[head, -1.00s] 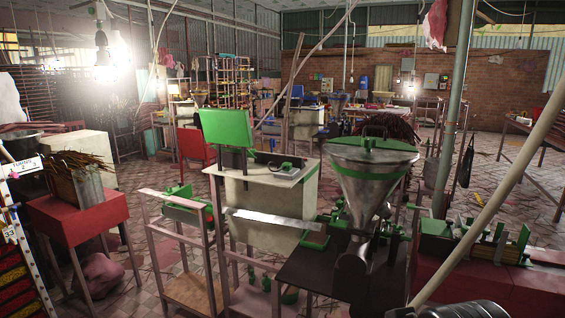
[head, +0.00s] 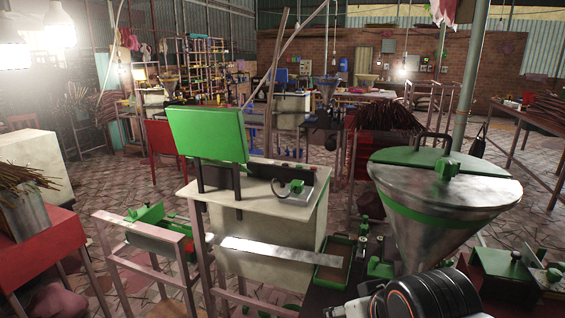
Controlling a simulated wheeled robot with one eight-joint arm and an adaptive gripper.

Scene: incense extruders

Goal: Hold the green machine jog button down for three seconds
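The green machine has a tilted green panel (head: 207,133), a cream cabinet (head: 272,228) and a steel hopper (head: 430,225) with a green lid. It stands in front of me, from the middle to the right in the head view. A dark control box with a small round part and a loop of cable (head: 290,187) sits on the cabinet top. I cannot make out which part is the jog button. Part of my arm, black and rounded, shows at the bottom right in front of the hopper's lower end. My gripper is not in view.
A red stand (head: 40,245) with a bin of incense sticks is at the left. A pink-brown frame (head: 150,250) stands beside the machine. Green-topped equipment (head: 505,275) is at the lower right. Tiled floor shows between the machine and the back benches.

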